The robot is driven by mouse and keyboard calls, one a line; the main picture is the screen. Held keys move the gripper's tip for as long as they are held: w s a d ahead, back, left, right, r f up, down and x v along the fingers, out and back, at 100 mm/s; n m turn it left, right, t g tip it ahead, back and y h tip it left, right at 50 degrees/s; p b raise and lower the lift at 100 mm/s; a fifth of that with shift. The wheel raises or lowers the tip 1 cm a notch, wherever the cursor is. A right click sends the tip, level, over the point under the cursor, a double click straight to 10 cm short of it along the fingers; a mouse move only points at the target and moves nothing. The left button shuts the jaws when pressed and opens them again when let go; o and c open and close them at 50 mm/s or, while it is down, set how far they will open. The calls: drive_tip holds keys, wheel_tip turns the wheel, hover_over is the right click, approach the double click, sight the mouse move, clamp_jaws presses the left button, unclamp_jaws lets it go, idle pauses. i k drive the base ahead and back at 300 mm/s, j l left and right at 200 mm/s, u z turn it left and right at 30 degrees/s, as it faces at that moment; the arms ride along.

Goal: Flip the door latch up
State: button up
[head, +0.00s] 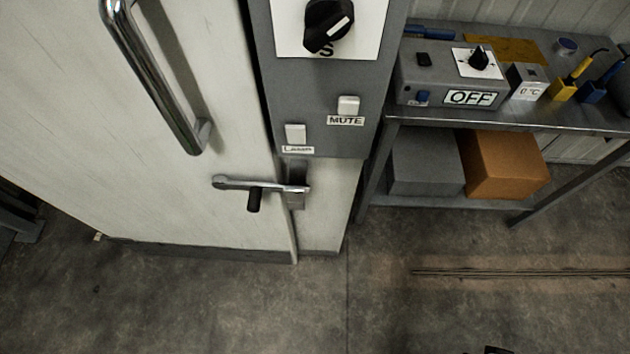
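The door latch (243,185) is a metal lever low on the white door (120,130), by its right edge. It lies nearly level across the door. Its rounded end is at the left, and its right end meets a metal bracket (297,196) at the seam with the door frame. A short black handle (254,199) sticks out from the lever. The door looks closed against the frame. My gripper is not clearly seen; only a small dark piece shows at the bottom edge, and I cannot tell what it is. Nothing touches the latch.
A long chrome pull handle (150,75) stands out from the door above the latch. A grey control box (325,100) with a black knob and two white switches overhangs the latch's right side. A metal bench (510,117) with devices stands at right. The floor in front is clear.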

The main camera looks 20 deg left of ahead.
sight(255, 189)
drive_tip(key=j+z, duration=0.35)
drive_tip(key=k+j+z, duration=0.1)
drive_tip(key=j+z, duration=0.25)
drive_tip(key=k+j+z, duration=0.15)
drive_tip(key=j+z, duration=0.2)
drive_tip(key=j, duration=0.15)
drive_tip(key=k+j+z, duration=0.1)
drive_tip(key=j, duration=0.4)
drive_tip(key=k+j+z, duration=0.1)
drive_tip(key=k+j, duration=0.25)
drive_tip(key=k+j+z, duration=0.1)
drive_tip(key=k+j, duration=0.15)
drive_tip(key=j, duration=0.3)
drive_tip(key=k+j, duration=0.25)
drive_tip(key=j, duration=0.2)
drive_tip(key=k+j+z, duration=0.15)
drive_tip(key=j, duration=0.3)
drive_tip(key=k+j, duration=0.75)
drive_tip(key=j, duration=0.3)
